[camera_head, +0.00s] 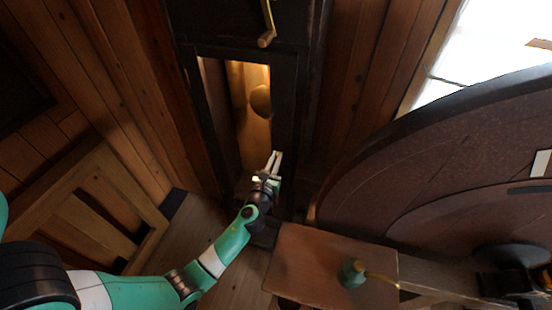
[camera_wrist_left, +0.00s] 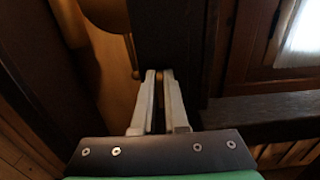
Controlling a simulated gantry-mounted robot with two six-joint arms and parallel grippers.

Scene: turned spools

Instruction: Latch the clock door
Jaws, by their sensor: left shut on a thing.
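The tall dark clock case (camera_head: 245,28) stands at the upper middle of the head view. Its clock door (camera_head: 284,110) is a dark frame around a lit opening; I cannot tell whether it sits fully flush. Inside, a round pendulum bob (camera_head: 261,99) shows, also at the top left of the left wrist view (camera_wrist_left: 105,12). My left gripper (camera_head: 277,154) is at the lower right side of the door frame. Its fingers (camera_wrist_left: 159,77) are shut on a small brownish latch piece (camera_wrist_left: 159,84), mostly hidden between them. My right gripper is out of view.
A wooden-handled thing (camera_head: 266,39) hangs on the upper case. A wooden box or stool (camera_head: 320,257) with a small green-capped item (camera_head: 352,272) stands below right. A large round dark disc (camera_head: 400,150) fills the right. A wooden frame (camera_head: 95,205) stands at left.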

